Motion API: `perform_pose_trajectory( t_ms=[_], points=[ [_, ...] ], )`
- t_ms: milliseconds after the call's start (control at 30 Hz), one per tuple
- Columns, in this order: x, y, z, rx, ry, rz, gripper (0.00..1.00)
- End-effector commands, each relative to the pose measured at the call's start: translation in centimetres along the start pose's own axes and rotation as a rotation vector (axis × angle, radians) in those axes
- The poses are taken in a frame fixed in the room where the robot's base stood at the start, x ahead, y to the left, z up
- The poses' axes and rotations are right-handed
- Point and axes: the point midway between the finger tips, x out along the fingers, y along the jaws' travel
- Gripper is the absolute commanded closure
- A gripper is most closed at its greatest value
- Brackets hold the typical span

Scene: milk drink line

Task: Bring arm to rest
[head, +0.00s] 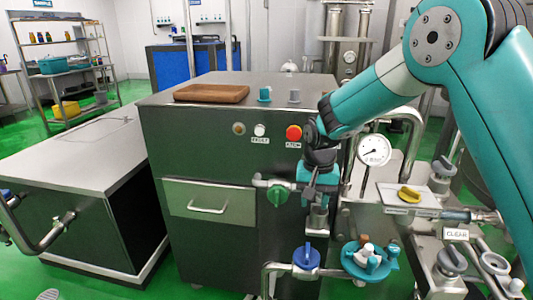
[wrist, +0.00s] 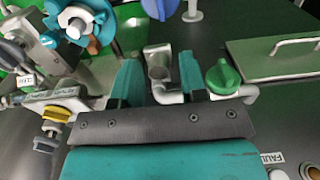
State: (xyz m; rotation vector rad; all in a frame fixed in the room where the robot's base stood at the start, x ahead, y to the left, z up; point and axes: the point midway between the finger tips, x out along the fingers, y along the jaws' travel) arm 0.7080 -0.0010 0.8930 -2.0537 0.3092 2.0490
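My teal arm (head: 465,75) reaches in from the upper right of the head view. My gripper (head: 319,190) points down in front of the dark cabinet, just right of the green valve knob (head: 277,195). In the wrist view my gripper (wrist: 160,70) has its two teal fingers apart, with nothing gripped. A metal pipe end (wrist: 158,62) shows between the fingers; I cannot tell how far beyond them it lies. The green knob (wrist: 223,77) is outside the fingers, to the right.
Close by are a pressure gauge (head: 374,150), a yellow knob (head: 409,194), a blue valve (head: 306,256) and a teal-and-brown fitting (head: 368,260). The cabinet has a red button (head: 294,133), a drawer (head: 211,208) and a wooden board (head: 212,93) on top. A low steel bench (head: 75,155) stands left.

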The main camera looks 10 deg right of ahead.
Motion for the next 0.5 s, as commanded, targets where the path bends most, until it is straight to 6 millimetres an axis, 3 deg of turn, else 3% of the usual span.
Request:
perform_pose_trajectory(
  t_ms=[167,300,400,500],
  points=[
    [-7.3,0.0,5.2,-0.178,0.004,-0.075,0.61],
    [-13.6,0.8,12.5,-0.403,0.01,-0.164,0.61],
    [-16.9,1.7,18.1,-0.563,0.019,-0.227,0.61],
    [-19.0,2.8,23.1,-0.702,0.031,-0.281,0.61]
  ],
)
